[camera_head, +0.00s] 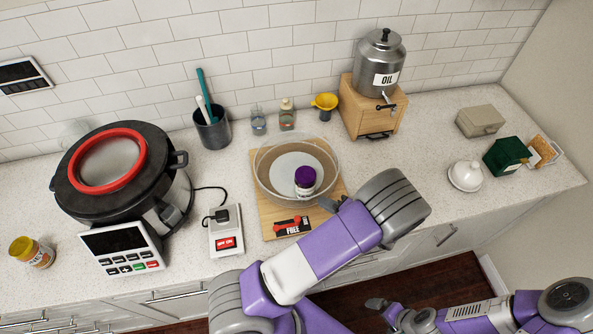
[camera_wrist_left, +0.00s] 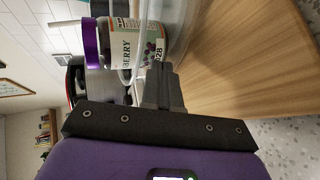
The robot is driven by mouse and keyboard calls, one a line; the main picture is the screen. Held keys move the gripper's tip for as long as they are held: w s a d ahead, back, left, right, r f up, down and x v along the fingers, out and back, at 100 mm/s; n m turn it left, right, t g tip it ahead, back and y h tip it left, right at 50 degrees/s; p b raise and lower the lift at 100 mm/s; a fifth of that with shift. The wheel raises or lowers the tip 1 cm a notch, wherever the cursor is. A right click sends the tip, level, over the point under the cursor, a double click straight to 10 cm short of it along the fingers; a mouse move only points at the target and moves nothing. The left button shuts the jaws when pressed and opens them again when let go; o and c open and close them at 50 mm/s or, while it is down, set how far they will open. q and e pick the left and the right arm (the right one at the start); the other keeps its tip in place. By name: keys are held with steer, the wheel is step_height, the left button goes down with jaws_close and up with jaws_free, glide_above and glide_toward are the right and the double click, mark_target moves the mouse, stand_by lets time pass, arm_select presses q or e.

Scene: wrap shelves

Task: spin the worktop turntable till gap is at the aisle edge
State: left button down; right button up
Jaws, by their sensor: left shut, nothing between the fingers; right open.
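The turntable (camera_head: 265,180) is a round clear-walled tray on a wooden board (camera_head: 270,222). A jar with a purple lid (camera_head: 305,179) stands in its front right part; I cannot make out the gap in the wall. My left gripper (camera_head: 331,204) is low at the tray's front right, partly hidden by my arm. In the left wrist view its fingers (camera_wrist_left: 160,88) are shut and empty, close beside the clear wall (camera_wrist_left: 178,35) and the jar (camera_wrist_left: 128,42); contact is unclear. My right gripper (camera_head: 380,304) is open and empty, below the counter's front edge.
A label reading FREE (camera_head: 292,226) lies on the board's front. A switch box (camera_head: 226,232) and large cooker (camera_head: 120,180) stand left. Behind are a utensil pot (camera_head: 212,132), small bottles, a yellow funnel (camera_head: 325,102) and an oil dispenser (camera_head: 379,65). A white dome (camera_head: 465,175) stands right.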

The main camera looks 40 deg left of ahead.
mark_target(330, 188)
arm_select(q)
steer(key=shift+w, duration=0.4)
steer(key=shift+w+d, duration=0.1)
steer(key=shift+w+d+b, duration=0.15)
steer(key=shift+w+b, duration=0.05)
steer(key=shift+w, duration=0.3)
steer(key=shift+w+d+b, duration=0.15)
steer(key=shift+w+b, duration=0.05)
steer(key=shift+w, duration=0.3)
steer(key=shift+w, duration=0.1)
steer(key=shift+w+b, duration=0.45)
steer(key=shift+w, duration=0.7)
